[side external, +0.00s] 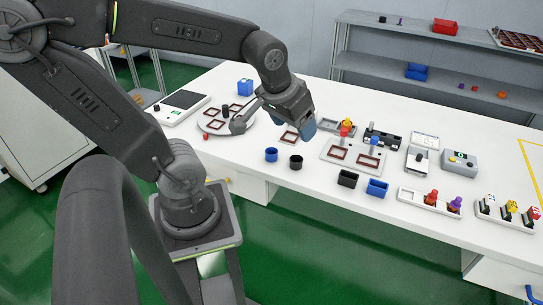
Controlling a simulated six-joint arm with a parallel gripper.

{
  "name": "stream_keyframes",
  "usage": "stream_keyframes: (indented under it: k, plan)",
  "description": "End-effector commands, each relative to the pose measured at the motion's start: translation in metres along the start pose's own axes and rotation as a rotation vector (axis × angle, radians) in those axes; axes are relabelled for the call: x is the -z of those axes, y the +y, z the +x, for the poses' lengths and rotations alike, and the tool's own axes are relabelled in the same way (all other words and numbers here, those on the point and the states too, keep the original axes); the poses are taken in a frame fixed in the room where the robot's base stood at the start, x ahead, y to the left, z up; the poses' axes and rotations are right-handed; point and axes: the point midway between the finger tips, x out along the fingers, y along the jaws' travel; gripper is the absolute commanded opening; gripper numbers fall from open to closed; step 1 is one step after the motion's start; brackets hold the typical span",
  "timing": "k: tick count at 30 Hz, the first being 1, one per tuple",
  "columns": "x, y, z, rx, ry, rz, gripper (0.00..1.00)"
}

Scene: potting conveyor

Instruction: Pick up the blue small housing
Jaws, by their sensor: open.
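A small round blue housing (271,154) stands on the white table near its front edge. A larger rectangular blue housing (377,187) stands further right, also near the front edge. My gripper (304,131) hangs above the table, behind and to the right of the round blue housing and apart from it.
A round black housing (296,162) stands close to the right of the round blue one. A rectangular black housing (348,178) stands beside the rectangular blue one. A grey plate (337,162) with square frames lies behind them. A blue box (245,87) stands at the back left.

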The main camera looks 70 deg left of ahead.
Motion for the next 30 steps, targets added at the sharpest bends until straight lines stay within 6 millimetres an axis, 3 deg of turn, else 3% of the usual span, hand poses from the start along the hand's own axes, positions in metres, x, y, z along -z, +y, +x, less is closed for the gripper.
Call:
stream_keyframes:
  k: [1, 6, 11, 17, 30]
  plan:
    - [0.009, -0.022, 0.019, 0.057, -0.033, -0.126, 0.71]
    - [0.021, -0.087, 0.065, 0.197, -0.083, -0.476, 0.71]
    - [0.018, -0.126, 0.089, 0.268, -0.103, -0.671, 0.71]
    - [0.014, -0.139, 0.106, 0.287, -0.11, -0.724, 0.71]
    - [0.001, -0.152, 0.17, 0.285, -0.109, -0.72, 0.71]
